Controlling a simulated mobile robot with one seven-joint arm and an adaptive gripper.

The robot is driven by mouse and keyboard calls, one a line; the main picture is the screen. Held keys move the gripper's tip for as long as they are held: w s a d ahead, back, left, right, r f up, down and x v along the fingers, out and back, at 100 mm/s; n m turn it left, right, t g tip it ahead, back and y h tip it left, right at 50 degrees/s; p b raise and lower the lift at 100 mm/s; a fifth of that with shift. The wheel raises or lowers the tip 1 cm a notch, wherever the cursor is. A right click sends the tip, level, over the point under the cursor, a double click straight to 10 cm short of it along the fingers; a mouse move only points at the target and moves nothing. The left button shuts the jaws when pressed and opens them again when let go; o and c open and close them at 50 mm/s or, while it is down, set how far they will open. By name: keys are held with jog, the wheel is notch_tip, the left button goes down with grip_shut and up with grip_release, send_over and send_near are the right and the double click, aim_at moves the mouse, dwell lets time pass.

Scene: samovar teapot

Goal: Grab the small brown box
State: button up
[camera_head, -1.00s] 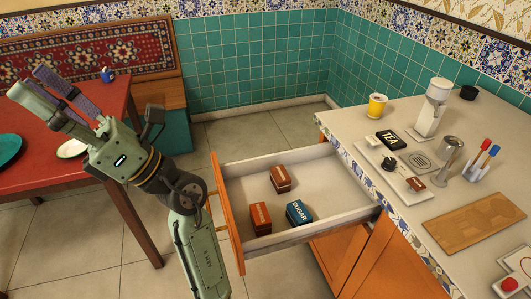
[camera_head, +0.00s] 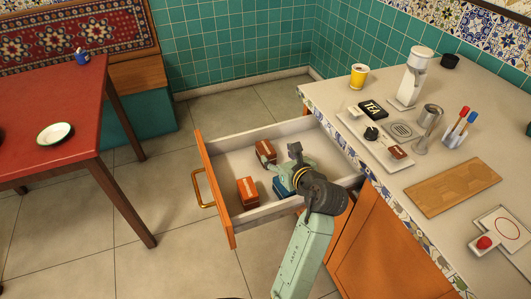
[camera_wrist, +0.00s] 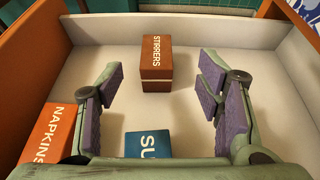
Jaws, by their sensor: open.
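Contact with the box cannot be seen.
An orange NAPKINS box (camera_wrist: 48,135) and a blue SUGAR box (camera_wrist: 147,145) stand in the drawer nearer my gripper. Drawer walls surround them. The counter (camera_head: 340,97) at right holds a tray (camera_head: 388,163) and other items. A red table (camera_head: 55,115) is at left.

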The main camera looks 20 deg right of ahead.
aim_at(263, 143)
jog(key=p+x, duration=0.1)
jog(key=x, duration=0.8)
jog(key=shift+w+a+p, duration=0.25)
jog(key=shift+w+p, duration=0.05)
jog(key=shift+p, duration=0.1)
jog(key=c, duration=1.2)
